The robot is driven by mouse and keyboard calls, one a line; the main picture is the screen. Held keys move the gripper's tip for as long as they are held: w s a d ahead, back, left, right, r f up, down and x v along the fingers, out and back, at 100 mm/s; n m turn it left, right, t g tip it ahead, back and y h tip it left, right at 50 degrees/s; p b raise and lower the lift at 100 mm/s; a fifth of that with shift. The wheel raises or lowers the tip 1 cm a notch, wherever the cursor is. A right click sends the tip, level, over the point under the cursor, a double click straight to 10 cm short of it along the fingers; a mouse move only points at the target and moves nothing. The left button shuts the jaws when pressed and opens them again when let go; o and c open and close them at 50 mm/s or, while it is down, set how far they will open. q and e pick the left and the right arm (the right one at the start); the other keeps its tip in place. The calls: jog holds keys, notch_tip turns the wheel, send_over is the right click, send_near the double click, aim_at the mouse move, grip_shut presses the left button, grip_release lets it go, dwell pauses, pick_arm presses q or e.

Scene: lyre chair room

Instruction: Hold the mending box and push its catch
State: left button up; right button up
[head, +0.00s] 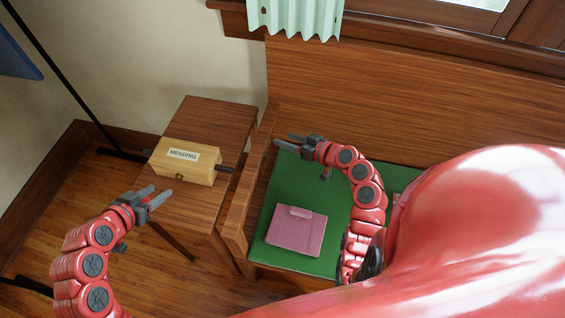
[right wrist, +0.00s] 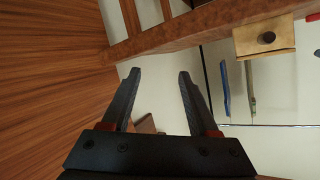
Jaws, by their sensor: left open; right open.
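The mending box (head: 184,163) is a pale wooden box with a white label reading MENDING. It sits on a small wooden side table (head: 222,118). A small catch shows on its front, and a dark piece sticks out at its right end. My left gripper (head: 160,194) is open and empty, apart from the box at its lower left. My right gripper (head: 284,142) is open and empty, to the right of the box beyond the bench arm. Its fingers also show in the right wrist view (right wrist: 156,78). A pale wooden block with a dark knob (right wrist: 262,38), seemingly the box's end, shows there.
A wooden bench with a green cushion (head: 272,225) stands right of the table. A pink folder-like item (head: 297,231) lies on the cushion. The bench arm (head: 245,190) rises between table and cushion. A black pole (head: 62,78) stands at the left wall.

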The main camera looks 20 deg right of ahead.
aim_at(233, 169)
jog(key=s+a+r+n+g+y, duration=0.45)
jog(key=s+a+n, duration=0.2)
jog(key=s, duration=0.25)
jog(key=shift+n+g+y, duration=0.25)
jog(key=shift+g+y, duration=0.1)
jog(key=x, duration=1.7)
jog(key=shift+f, duration=0.35)
grip_shut()
dwell(0.7)
pick_arm(q)
grip_shut()
dwell(1.6)
